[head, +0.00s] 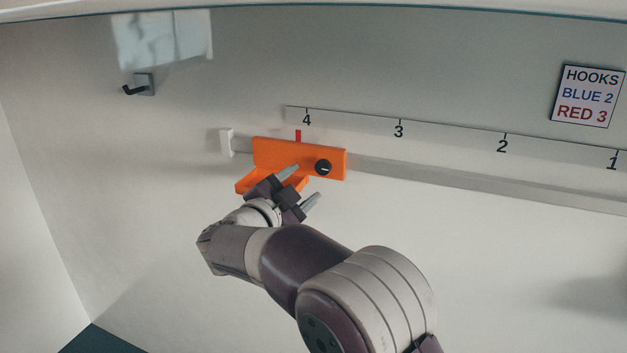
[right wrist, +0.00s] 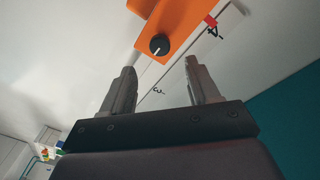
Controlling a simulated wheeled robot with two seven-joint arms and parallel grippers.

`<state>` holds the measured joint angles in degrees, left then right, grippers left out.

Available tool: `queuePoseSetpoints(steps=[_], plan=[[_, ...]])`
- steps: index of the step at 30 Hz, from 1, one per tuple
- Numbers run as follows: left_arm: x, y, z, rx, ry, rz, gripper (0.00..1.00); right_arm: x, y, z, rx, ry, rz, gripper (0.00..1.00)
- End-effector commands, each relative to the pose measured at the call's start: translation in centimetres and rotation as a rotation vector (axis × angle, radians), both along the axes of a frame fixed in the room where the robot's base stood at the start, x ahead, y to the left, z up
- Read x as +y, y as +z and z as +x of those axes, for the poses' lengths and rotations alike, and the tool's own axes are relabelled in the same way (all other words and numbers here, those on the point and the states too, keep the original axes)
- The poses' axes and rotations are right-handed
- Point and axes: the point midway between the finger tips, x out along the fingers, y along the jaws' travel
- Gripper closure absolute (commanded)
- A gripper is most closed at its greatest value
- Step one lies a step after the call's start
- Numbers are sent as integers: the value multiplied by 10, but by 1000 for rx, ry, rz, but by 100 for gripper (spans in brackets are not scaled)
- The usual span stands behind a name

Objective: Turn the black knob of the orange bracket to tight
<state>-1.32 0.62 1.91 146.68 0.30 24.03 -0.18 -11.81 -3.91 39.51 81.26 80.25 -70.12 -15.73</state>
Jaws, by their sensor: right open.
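The orange bracket (head: 268,152) sits on a grey rail near the rail's left end, its red pointer (head: 298,136) just left of the 4 mark. Its black knob (head: 323,167) is on the right part of its face and carries a white line. My right gripper (head: 304,185) is just below and left of the knob, in front of the bracket's lower ledge. In the right wrist view its fingers (right wrist: 157,82) are open and empty, and the knob (right wrist: 159,44) shows beyond the fingertips, not between them. The bracket (right wrist: 185,30) fills the top there. My left gripper is not in view.
The grey rail (head: 480,185) runs right under a scale strip (head: 450,131) numbered 4 to 1. A white end stop (head: 226,142) is left of the bracket. A dark hook (head: 136,88) is at upper left, a sign (head: 588,96) at upper right. The wall below the rail is bare.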

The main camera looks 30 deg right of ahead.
Motion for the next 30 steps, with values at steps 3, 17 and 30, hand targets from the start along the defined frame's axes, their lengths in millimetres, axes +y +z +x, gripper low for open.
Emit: queuePoseSetpoints(steps=[3,17,30], plan=[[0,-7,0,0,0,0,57,23,-2,-15,0,4,0,40],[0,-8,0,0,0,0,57,41,1,-28,0,-1,0,40],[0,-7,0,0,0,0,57,136,-54,30,204,664,-22,40]])
